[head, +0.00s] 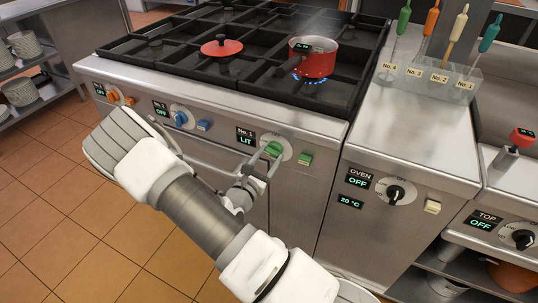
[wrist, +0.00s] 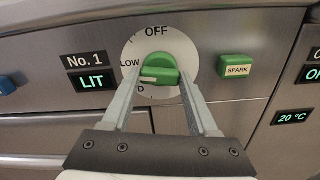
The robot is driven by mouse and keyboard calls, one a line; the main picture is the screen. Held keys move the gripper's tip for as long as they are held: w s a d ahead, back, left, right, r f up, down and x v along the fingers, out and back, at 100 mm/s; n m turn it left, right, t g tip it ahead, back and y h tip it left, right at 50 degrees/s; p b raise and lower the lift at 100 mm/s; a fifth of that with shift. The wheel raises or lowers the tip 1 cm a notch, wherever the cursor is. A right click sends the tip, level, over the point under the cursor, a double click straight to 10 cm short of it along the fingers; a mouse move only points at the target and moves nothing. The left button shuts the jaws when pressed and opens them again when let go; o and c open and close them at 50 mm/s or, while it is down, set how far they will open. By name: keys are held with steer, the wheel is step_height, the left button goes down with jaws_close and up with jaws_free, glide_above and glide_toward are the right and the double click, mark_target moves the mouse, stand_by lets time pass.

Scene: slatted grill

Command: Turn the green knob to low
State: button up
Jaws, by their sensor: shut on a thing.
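The green knob (wrist: 160,68) sits on a white round dial on the grill's front panel. It also shows in the head view (head: 274,149). The dial reads OFF at the top and LOW at the left, with a partly hidden "D" at the lower left. The knob's white mark faces left, near and slightly below LOW. My gripper (wrist: 161,76) is shut on the knob, one finger on each side; it shows in the head view too (head: 263,163). The No. 1 display (wrist: 92,72) reads LIT.
A green SPARK button (wrist: 236,67) is close right of the dial. A blue knob (head: 181,118) and an orange knob (head: 114,96) are to the left. A red pot (head: 313,62) stands over a blue flame, and a red lid (head: 221,46) lies on the grates. The oven knob (head: 396,192) is at right.

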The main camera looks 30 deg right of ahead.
stand_by(0.3)
steer(key=o, duration=1.4)
steer(key=p+v, duration=0.1)
steer(key=v, duration=1.6)
steer(key=shift+s+a+p, duration=0.2)
steer(key=shift+p, duration=0.15)
steer(key=s+d+r+m+g+y+p, duration=0.2)
steer(key=s+d+r+m+g+p, duration=0.15)
steer(key=r+m+g, duration=0.4)
steer(key=s+d+r+m+g+y+p, duration=0.2)
steer(key=s+r+m+g, duration=0.3)
steer(key=r+m, duration=0.4)
steer(key=s+a+r+m+t+y+p, duration=0.1)
steer(key=a+r+m+t+y+p, duration=0.1)
steer(key=r, duration=0.5)
steer(key=s+a+r+m+t+y+p, duration=0.1)
steer(key=s+r+m+t+y, duration=0.1)
steer(key=r+y, duration=0.2)
steer(key=s+a+r+m+t+y+p, duration=0.2)
steer(key=r+m+t+y, duration=0.1)
steer(key=r, duration=0.7)
steer(key=shift+s+a+y+p, duration=0.25)
steer(key=shift+a+y+p, duration=0.05)
steer(key=shift+y, duration=0.3)
